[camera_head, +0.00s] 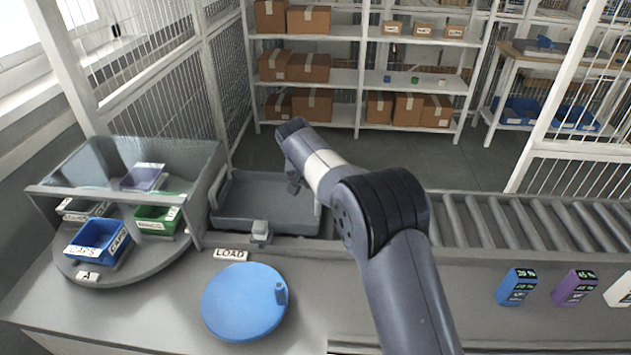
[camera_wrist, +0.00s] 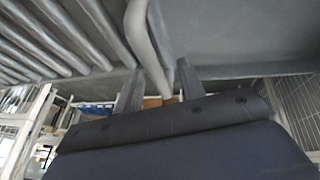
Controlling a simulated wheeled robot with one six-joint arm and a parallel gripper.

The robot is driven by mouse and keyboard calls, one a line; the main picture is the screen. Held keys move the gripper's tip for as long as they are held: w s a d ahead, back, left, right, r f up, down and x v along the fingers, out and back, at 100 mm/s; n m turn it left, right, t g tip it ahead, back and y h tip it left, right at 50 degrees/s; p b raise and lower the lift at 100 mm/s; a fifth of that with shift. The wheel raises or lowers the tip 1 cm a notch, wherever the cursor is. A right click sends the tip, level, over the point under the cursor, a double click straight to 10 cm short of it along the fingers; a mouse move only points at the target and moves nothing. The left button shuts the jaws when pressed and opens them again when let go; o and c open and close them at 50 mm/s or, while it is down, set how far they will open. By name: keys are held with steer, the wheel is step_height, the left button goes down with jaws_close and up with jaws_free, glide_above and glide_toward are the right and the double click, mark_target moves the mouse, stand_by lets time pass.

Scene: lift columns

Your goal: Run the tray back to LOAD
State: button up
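A shallow grey tray (camera_head: 262,219) stands behind the counter, at the left end of the roller conveyor. It looks empty. The LOAD sign (camera_head: 230,254) lies on the counter in front of it. My gripper (camera_head: 293,184) is at the tray's far right part, mostly hidden behind my arm in the head view. In the wrist view, the two fingers of my gripper (camera_wrist: 158,88) are apart, with a pale grey bar, seemingly the tray's rim (camera_wrist: 148,50), between them. A gap shows beside the left finger; I cannot tell whether the right finger touches the rim.
The roller conveyor (camera_head: 530,222) runs to the right. A grey block (camera_head: 260,232) stands at the tray's front edge. A blue disc (camera_head: 240,308) with a small knob lies on the counter. A turntable (camera_head: 150,262) with labelled bins stands left, beside a clear guard. Shelves stand behind.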

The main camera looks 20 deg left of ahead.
steer(key=b+v, duration=0.1)
steer(key=v, duration=0.9)
steer(key=shift+s+r+b, duration=0.2)
steer(key=shift+r+b, duration=0.1)
steer(key=shift+r, duration=0.05)
steer(key=p+x, duration=0.1)
steer(key=x, duration=1)
steer(key=shift+w+d+p, duration=0.1)
steer(key=shift+d+p, duration=0.05)
steer(key=shift+p, duration=0.15)
steer(key=shift+d, duration=0.25)
